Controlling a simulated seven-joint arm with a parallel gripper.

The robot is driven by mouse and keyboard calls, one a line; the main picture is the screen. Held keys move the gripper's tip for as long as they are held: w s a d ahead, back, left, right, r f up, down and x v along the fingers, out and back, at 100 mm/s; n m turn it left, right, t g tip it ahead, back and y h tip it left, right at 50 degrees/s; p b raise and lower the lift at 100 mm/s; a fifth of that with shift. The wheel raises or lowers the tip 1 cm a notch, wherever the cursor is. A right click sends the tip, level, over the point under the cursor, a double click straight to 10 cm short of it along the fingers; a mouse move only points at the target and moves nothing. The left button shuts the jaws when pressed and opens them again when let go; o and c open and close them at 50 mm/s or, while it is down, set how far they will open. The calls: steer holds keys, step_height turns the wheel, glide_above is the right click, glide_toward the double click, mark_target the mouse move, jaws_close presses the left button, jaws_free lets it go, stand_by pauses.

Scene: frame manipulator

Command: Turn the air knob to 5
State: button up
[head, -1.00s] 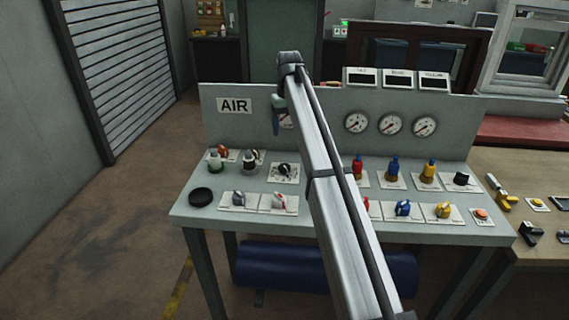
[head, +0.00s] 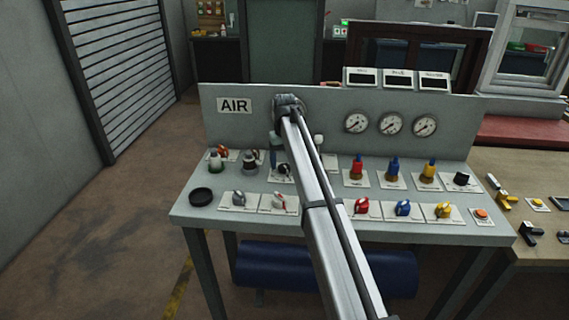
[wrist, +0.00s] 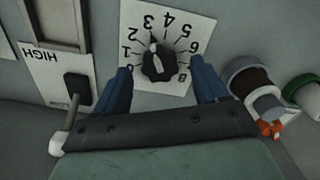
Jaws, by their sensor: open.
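The air knob (wrist: 158,66) is a black round knob on a white square dial plate (wrist: 140,85) with numbers around it. In the wrist view its white pointer mark points near the 3. The knob also shows on the panel's sloped top in the head view (head: 284,170), partly covered by my arm. My gripper (wrist: 161,74) is open, with one blue finger on each side of the knob. Whether the fingers touch the knob or hover above it cannot be told. In the head view my gripper (head: 279,154) is over the knob, one finger mostly hidden.
A black switch (wrist: 77,88) beside a HIGH label is left of my gripper in the wrist view. A dark valve fitting (wrist: 255,85) stands close on the right. The AIR sign (head: 234,105) and several gauges are on the upright panel. Several coloured knobs surround the area.

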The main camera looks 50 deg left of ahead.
steer(key=shift+f, duration=0.7)
steer(key=c, duration=1.1)
